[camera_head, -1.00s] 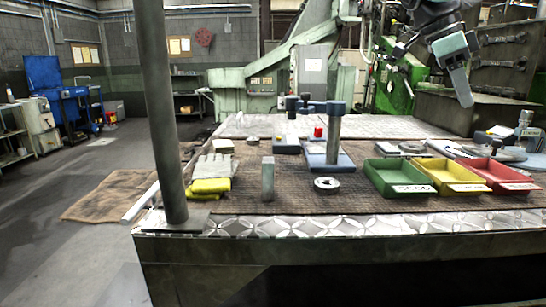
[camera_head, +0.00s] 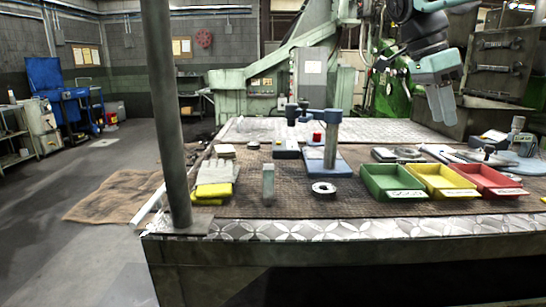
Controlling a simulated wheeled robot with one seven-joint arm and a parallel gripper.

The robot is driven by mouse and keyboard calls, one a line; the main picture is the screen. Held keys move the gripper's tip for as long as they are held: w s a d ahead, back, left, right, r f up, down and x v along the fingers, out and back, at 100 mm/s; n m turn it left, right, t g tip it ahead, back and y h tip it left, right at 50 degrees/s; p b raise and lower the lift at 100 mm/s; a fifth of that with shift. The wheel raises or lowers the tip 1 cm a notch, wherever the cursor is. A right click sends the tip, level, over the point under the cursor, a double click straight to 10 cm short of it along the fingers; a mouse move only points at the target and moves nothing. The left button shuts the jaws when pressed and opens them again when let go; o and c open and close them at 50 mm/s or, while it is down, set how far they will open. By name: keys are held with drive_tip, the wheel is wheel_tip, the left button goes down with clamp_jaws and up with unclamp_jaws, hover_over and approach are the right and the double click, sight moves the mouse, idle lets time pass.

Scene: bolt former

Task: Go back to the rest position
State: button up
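My gripper (camera_head: 441,112) hangs in the air at the upper right, above and behind the coloured bins. Its fingers point down and look close together. No object shows between them, but I cannot tell whether they are fully shut. My arm reaches in from the top right edge of the picture. The gripper is well clear of the table top.
The workbench (camera_head: 285,205) carries green (camera_head: 372,194), yellow (camera_head: 429,191) and red (camera_head: 480,189) bins, a blue-based stand (camera_head: 331,145), a metal ring (camera_head: 323,188), an upright grey block (camera_head: 268,181) and gloves (camera_head: 214,182). A steel post (camera_head: 165,110) rises at the bench's left corner.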

drive_tip(key=s+a+f+n+t+y+p, duration=0.1)
drive_tip(key=s+a+f+n+y+p, duration=0.3)
drive_tip(key=s+a+n+p, duration=0.8)
drive_tip(key=s+a+f+n+p, duration=0.1)
drive_tip(key=s+a+f+n, duration=0.1)
drive_tip(key=s+n, duration=0.5)
drive_tip(key=s+a+f+n+p, duration=0.1)
drive_tip(key=s+a+f+n, duration=0.2)
drive_tip(key=s+n, duration=0.5)
drive_tip(key=shift+s+a+f+y, duration=0.4)
drive_tip(key=shift+s+f, duration=0.1)
drive_tip(key=shift+s, duration=0.7)
drive_tip(key=shift+d, duration=0.2)
